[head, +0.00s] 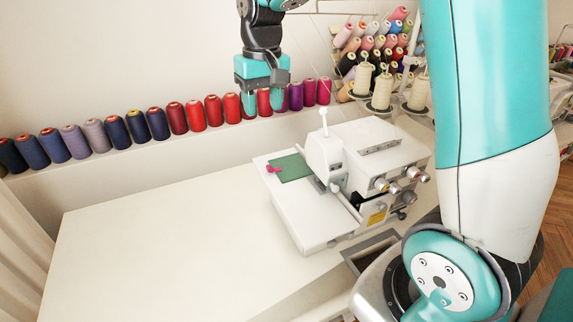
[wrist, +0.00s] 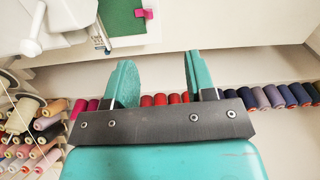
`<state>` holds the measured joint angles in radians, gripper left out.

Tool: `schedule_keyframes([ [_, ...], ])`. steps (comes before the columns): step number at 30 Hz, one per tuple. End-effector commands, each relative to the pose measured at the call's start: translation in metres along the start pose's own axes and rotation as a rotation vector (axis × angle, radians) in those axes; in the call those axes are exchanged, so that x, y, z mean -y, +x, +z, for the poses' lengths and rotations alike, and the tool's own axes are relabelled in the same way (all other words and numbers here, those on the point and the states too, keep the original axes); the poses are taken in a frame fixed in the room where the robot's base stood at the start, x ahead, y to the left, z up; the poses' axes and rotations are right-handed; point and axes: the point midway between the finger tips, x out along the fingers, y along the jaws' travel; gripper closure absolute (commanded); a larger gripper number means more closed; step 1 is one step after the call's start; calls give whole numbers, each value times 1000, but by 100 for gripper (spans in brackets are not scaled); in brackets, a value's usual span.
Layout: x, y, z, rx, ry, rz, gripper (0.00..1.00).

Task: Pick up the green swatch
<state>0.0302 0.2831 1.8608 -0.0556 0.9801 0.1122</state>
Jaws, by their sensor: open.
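The green swatch (head: 291,167) lies flat on the bed of the white sewing machine (head: 330,180), left of its needle area. A small pink piece (head: 271,169) sits at the swatch's left edge. The swatch also shows in the wrist view (wrist: 123,18), at the top, with the pink piece (wrist: 143,13) at its right edge. My gripper (head: 262,112) is raised near the back wall, above and behind the swatch and apart from it. In the wrist view its two teal fingers (wrist: 157,80) are spread with nothing between them.
A row of thread spools (head: 180,118) stands on a ledge along the back wall, below and beside my gripper. A rack of coloured cones (head: 370,45) and cream cones (head: 382,90) stand behind the machine. The white table (head: 160,240) is clear to the left.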

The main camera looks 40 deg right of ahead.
Motion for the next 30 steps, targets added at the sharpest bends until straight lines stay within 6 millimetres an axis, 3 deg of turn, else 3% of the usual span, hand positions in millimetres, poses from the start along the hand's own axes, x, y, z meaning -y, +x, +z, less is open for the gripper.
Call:
schedule_keyframes([
  [3, -22, 6, -21, 13, 85, 27, 49],
  [6, -28, 19, -25, 20, 106, 34, 49],
  [18, -32, 104, -22, 19, 106, 34, 49],
  [30, -30, 145, -21, 19, 105, 33, 49],
])
